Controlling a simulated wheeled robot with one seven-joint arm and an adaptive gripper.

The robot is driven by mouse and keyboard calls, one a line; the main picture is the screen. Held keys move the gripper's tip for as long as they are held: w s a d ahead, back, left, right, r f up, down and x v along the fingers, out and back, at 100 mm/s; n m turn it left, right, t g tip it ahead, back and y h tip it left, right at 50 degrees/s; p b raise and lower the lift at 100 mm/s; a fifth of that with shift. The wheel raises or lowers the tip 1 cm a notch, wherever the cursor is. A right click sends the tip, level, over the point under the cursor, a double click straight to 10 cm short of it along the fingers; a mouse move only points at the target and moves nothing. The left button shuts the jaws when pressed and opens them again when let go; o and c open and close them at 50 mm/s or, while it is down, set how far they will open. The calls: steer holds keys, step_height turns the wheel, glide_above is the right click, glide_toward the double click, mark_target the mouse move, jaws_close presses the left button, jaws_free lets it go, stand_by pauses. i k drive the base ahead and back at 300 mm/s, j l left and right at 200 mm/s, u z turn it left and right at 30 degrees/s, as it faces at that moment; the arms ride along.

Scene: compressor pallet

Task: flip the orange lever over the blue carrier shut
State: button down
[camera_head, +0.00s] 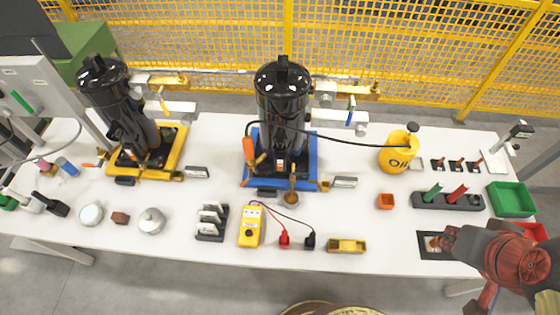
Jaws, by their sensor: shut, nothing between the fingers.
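The blue carrier (312,158) sits at the middle of the white table under a black compressor (282,95). An orange lever (249,150) stands up at the carrier's left side, beside a brass-coloured clamp part. Whether it touches the compressor cannot be told. My gripper (441,242) is at the lower right, over the table's front edge area near a dark framed plate. It is shut and empty, well to the right of the blue carrier and apart from the lever. My arm hides part of the table's right end.
A yellow carrier (176,150) with a second black compressor stands left. The yellow oil can (399,152), green tray (511,199), screwdriver rack (448,201), yellow meter (250,226) and small yellow box (346,246) stand around. A black hose runs from the compressor toward the can.

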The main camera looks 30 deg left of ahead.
mark_target(244, 183)
steer(key=u, duration=0.45)
steer(key=j+u, duration=0.15)
steer(key=u, duration=0.3)
steer(key=i+u, duration=0.1)
steer(key=u, duration=0.75)
steer(key=i+j+u, duration=0.15)
steer(key=i+j, duration=0.25)
steer(key=j, duration=0.1)
